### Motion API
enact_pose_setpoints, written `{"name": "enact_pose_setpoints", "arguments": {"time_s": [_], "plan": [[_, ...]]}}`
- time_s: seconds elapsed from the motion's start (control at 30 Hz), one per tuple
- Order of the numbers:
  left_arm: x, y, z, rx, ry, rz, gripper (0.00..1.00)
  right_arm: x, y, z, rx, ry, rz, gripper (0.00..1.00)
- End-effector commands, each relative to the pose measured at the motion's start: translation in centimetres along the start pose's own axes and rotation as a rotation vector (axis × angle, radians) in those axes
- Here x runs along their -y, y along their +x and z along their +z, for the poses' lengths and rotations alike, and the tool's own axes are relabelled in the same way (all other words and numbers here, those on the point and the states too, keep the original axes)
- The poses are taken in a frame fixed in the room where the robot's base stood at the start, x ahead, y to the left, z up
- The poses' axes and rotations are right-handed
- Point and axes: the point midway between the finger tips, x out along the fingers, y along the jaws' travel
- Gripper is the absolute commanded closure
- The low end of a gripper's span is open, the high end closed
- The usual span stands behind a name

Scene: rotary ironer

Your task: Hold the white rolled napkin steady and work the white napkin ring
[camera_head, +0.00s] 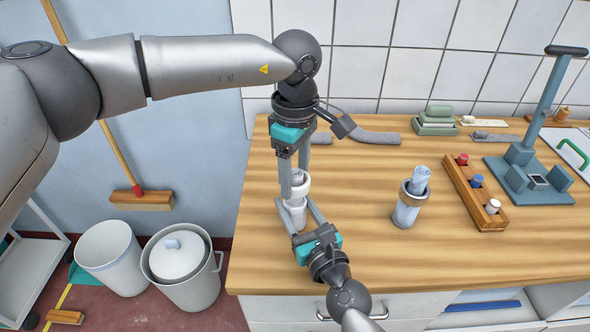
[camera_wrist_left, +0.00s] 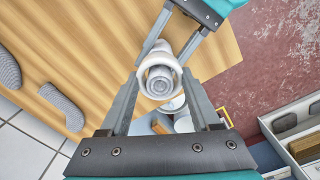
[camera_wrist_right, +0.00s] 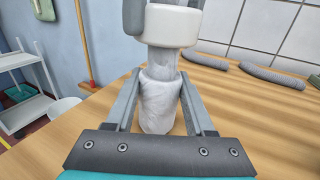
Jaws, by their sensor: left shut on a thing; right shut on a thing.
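The white rolled napkin (camera_head: 298,216) stands upright near the left side of the wooden table, and its lower body shows in the right wrist view (camera_wrist_right: 160,105). The white napkin ring (camera_head: 301,189) is around the napkin's upper part; in the left wrist view the ring (camera_wrist_left: 146,78) encircles the roll's end. My left gripper (camera_head: 293,186) reaches down from above and is shut on the ring. My right gripper (camera_head: 297,213) comes from the front and is shut on the napkin below the ring. The fingers hide part of both.
A bluish rolled napkin in a grey ring (camera_head: 407,203) stands to the right. Beyond it are a wooden rack (camera_head: 466,188) with small bottles and a blue-grey stand (camera_head: 530,185). Grey sleeves (camera_head: 375,137) lie at the back by the tiled wall. Bins (camera_head: 190,280) stand on the floor left.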

Motion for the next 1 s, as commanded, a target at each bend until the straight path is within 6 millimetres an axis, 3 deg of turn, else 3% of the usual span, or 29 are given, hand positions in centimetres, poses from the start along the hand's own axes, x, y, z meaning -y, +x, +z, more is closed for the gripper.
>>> {"name": "enact_pose_setpoints", "arguments": {"time_s": [0.27, 0.3, 0.57, 1.0], "plan": [[-0.01, 0.01, 0.02, 0.0, 0.0, 0.0, 0.89, 0.0, -0.01, -0.03, -0.001, 0.0, 0.0, 1.0], [-0.01, 0.0, 0.02, 0.0, 0.0, 0.0, 0.33, 0.0, -0.01, -0.03, -0.001, 0.0, 0.0, 1.0], [0.0, -0.01, 0.02, 0.0, 0.0, 0.0, 0.04, -0.01, -0.01, -0.03, -0.001, 0.0, 0.0, 1.0], [0.0, -0.01, 0.01, 0.001, 0.0, 0.0, 0.0, -0.01, -0.01, -0.02, -0.001, 0.0, 0.0, 1.0]]}}
